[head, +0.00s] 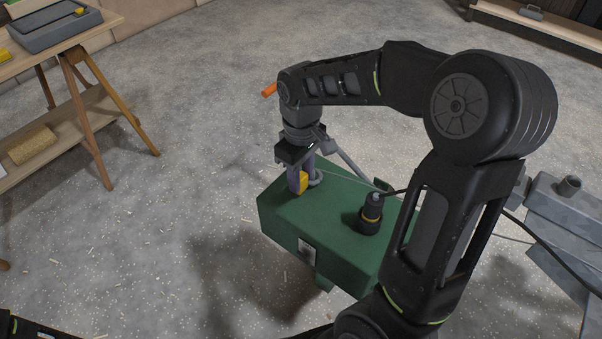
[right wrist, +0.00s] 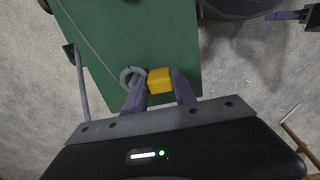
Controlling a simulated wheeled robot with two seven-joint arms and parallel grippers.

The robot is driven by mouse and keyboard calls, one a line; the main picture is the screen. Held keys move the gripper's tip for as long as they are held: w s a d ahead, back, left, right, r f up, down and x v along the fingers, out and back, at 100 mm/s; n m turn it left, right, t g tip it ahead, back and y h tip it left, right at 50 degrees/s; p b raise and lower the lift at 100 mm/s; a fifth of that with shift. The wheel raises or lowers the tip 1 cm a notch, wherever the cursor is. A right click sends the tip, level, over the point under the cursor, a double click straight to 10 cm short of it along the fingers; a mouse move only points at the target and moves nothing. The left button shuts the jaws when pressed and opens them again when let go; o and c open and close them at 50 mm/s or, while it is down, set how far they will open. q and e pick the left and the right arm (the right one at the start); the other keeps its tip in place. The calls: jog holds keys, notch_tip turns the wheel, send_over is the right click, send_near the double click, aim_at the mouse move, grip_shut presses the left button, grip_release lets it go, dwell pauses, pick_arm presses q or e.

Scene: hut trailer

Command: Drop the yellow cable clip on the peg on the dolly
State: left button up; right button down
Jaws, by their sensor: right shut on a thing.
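My right gripper (head: 299,182) is shut on the yellow cable clip (head: 303,182), over the left part of the green case's top. In the right wrist view the clip (right wrist: 159,80) is a yellow block between the two purple fingers (right wrist: 160,95). A grey ring (right wrist: 132,77) sits right beside the clip; I cannot tell whether they are joined. At the right edge of the head view, a grey metal frame, seemingly the dolly (head: 560,215), has a short upright peg (head: 570,186). A purple-fingered gripper, apparently my left (right wrist: 288,15), shows at the right wrist view's upper right corner, its opening unclear.
A thin cable crosses toward the grey frame. A wooden trestle table (head: 85,45) with a grey tray (head: 50,27) stands upper left. The speckled floor between is open.

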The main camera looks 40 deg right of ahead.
jog(key=shift+f, duration=0.7)
jog(key=c, duration=0.9)
grip_release()
jog(key=shift+c, duration=0.2)
jog(key=shift+r, duration=0.1)
jog(key=shift+w+r, duration=0.1)
jog(key=shift+r, duration=0.35)
notch_tip(320, 180, up, 7)
jog(key=shift+f+p, duration=0.1)
jog(key=shift+p, duration=0.65)
jog(key=shift+a, duration=0.15)
